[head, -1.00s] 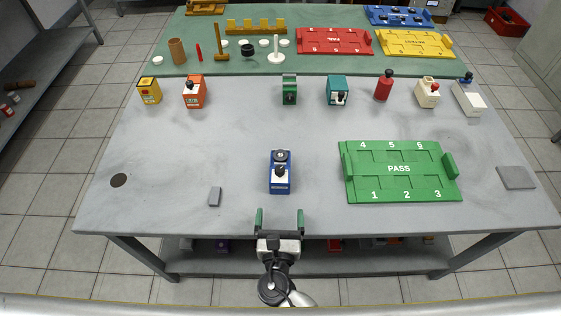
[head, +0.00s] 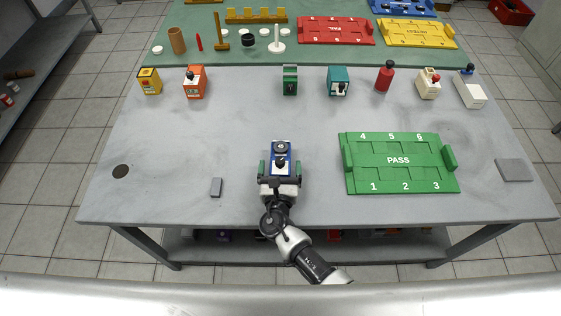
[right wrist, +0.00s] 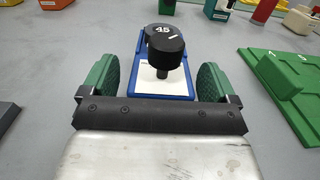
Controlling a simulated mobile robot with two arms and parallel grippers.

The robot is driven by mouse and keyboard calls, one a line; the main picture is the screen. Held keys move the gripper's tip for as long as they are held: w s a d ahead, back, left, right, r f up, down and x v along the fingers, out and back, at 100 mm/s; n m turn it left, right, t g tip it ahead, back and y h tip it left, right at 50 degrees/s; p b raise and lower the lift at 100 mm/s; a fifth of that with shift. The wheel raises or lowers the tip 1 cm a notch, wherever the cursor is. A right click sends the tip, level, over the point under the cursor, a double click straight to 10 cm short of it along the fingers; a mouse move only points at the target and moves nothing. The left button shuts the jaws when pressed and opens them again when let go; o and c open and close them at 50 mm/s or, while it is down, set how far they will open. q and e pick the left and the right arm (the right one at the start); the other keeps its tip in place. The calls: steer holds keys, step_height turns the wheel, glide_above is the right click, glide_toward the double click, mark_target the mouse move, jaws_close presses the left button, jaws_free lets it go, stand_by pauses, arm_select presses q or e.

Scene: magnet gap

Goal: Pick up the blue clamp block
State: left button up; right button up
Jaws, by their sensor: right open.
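The blue clamp block (head: 281,152) stands on the grey table, in front of the table's middle. It has a white face and dark knobs on top. In the right wrist view the blue clamp block (right wrist: 178,83) lies between the green finger pads, with a label that looks like "45" behind a black knob. My right gripper (head: 280,170) is open around its near part. In the right wrist view a gap shows on both sides between the pads of the right gripper (right wrist: 162,85) and the block. My left gripper is not in view.
A green PASS tray (head: 398,180) stands to the right, with a grey plate (head: 514,170) beyond it. A small grey block (head: 216,187) lies to the left. Several coloured devices stand in a row behind. The table between is clear.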

steer(key=shift+w, duration=0.5)
steer(key=c, duration=1.1)
steer(key=shift+r, duration=0.15)
steer(key=shift+r, duration=0.8)
steer(key=r, duration=0.1)
steer(key=r+p, duration=0.1)
steer(key=shift+s+d+r, duration=0.15)
steer(key=shift+d+r, duration=0.15)
steer(key=s+d+r+p, duration=0.2)
steer(key=s+d+r, duration=0.3)
steer(key=d, duration=0.4)
steer(key=shift+s+d+r, duration=0.3)
steer(key=shift+s+r, duration=0.1)
steer(key=shift+r, duration=0.45)
